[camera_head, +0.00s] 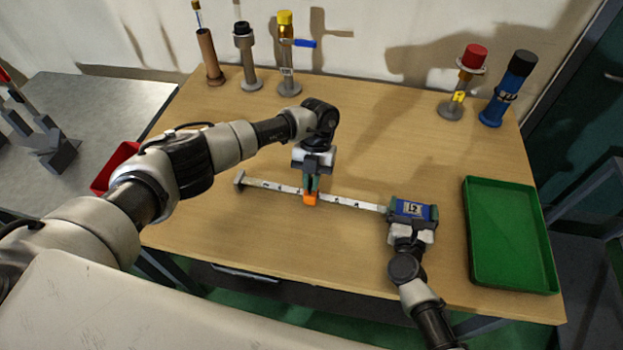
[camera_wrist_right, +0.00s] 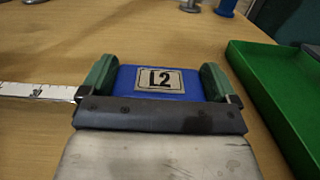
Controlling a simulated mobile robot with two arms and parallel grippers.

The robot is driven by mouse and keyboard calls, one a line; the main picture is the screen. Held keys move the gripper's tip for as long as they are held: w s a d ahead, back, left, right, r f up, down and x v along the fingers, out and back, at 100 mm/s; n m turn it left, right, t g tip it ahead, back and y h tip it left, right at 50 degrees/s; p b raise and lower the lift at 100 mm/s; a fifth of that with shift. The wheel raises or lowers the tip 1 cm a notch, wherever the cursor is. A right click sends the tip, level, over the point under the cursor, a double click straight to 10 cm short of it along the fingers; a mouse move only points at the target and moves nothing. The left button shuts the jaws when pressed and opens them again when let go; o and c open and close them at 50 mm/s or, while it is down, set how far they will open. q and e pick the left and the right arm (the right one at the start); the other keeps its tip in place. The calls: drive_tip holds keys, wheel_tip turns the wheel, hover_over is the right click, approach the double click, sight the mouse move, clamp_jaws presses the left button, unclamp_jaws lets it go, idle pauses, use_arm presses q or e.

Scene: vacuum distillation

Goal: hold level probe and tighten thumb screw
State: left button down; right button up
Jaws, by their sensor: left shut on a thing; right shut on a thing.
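The level probe is a blue body (camera_head: 414,210) with an L2 label and a long white graduated strip (camera_head: 345,201) reaching left to a grey end piece. My right gripper (camera_head: 412,222) is shut on the blue body, its green fingers on either side of it; the right wrist view shows the L2 label (camera_wrist_right: 160,80) between them. An orange piece (camera_head: 310,198), apparently the thumb screw, sits at the strip's middle. My left gripper (camera_head: 311,184) points down and is shut on it. Its fingers hide part of the orange piece.
A green tray (camera_head: 508,280) lies right of the probe, with a red bin (camera_head: 112,168) at the table's left edge. Several upright fittings stand along the back, including a yellow-topped one (camera_head: 287,55) and a blue one (camera_head: 505,92). The table between is clear.

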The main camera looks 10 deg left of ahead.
idle(0.6)
use_arm(q)
drive_tip(key=c, duration=1.2)
unclamp_jaws()
drive_tip(key=v, duration=1.2)
drive_tip(key=shift+d, duration=0.15)
